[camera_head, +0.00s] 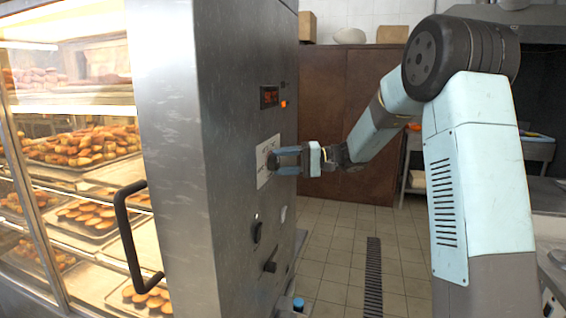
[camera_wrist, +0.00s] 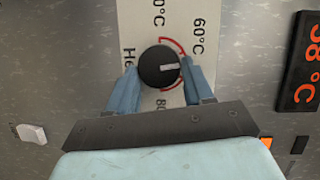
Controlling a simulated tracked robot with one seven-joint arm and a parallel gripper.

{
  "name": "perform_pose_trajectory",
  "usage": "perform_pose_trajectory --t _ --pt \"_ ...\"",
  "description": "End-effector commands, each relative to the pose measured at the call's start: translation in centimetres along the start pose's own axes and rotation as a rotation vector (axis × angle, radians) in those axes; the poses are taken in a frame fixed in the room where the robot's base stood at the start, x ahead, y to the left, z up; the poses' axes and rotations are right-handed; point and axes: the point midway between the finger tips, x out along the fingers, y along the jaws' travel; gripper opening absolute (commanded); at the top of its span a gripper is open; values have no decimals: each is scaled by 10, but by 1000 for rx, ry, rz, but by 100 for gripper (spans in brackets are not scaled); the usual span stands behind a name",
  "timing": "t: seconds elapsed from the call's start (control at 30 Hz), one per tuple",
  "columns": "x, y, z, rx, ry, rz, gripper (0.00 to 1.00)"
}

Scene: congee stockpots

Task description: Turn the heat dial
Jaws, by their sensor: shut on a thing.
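The heat dial (camera_wrist: 158,67) is a round black knob with a light pointer mark, seen in the wrist view on a white label plate (camera_wrist: 200,15) with temperature markings and a red arc. The pointer mark lies toward the right of the picture. My gripper (camera_wrist: 158,82) has its two blue fingers on either side of the dial, shut on it.
A red-digit display (camera_head: 269,97) with a small orange light sits above the plate. Black knobs (camera_head: 257,229) are lower on the panel. The glass-fronted cabinet (camera_head: 170,120) with a black door handle (camera_head: 128,235) holds trays of baked goods.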

Motion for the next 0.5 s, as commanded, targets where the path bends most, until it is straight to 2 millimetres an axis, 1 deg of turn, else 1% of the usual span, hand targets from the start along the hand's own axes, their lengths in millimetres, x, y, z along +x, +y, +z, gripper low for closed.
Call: perform_pose_trajectory --t 0.2,0.5 --pt "-2 5 -2 191 8 -78 21" --pt "-2 8 0 423 7 -174 21"
